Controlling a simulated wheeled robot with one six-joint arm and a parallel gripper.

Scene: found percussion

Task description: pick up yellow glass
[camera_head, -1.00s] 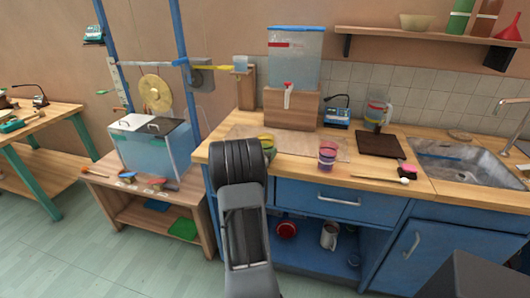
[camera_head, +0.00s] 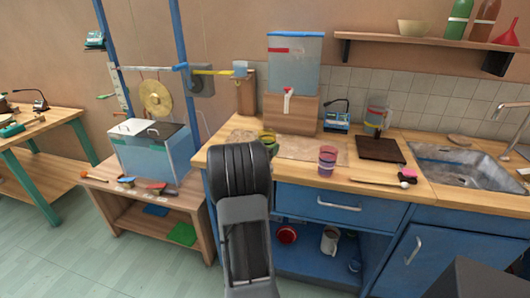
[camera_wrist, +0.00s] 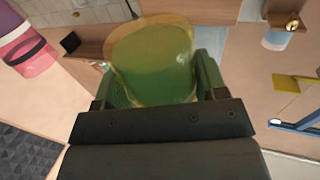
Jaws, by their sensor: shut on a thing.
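The yellow glass (camera_wrist: 150,62) is see-through yellow-green and fills the middle of the wrist view. My gripper (camera_wrist: 152,88) is shut on it, with one green-tinted finger at each side. In the head view the yellow glass (camera_head: 268,137) shows just beyond my arm, above the left part of the counter. My arm hides its lower part and most of my gripper there. I cannot tell how far its base is from the counter.
A pink and purple glass (camera_head: 327,161) stands on the counter to the right. A clear dispenser tank (camera_head: 294,62) with a red tap stands behind on a wooden block (camera_head: 291,114). A dark board (camera_head: 381,149) and a sink (camera_head: 465,168) lie further right.

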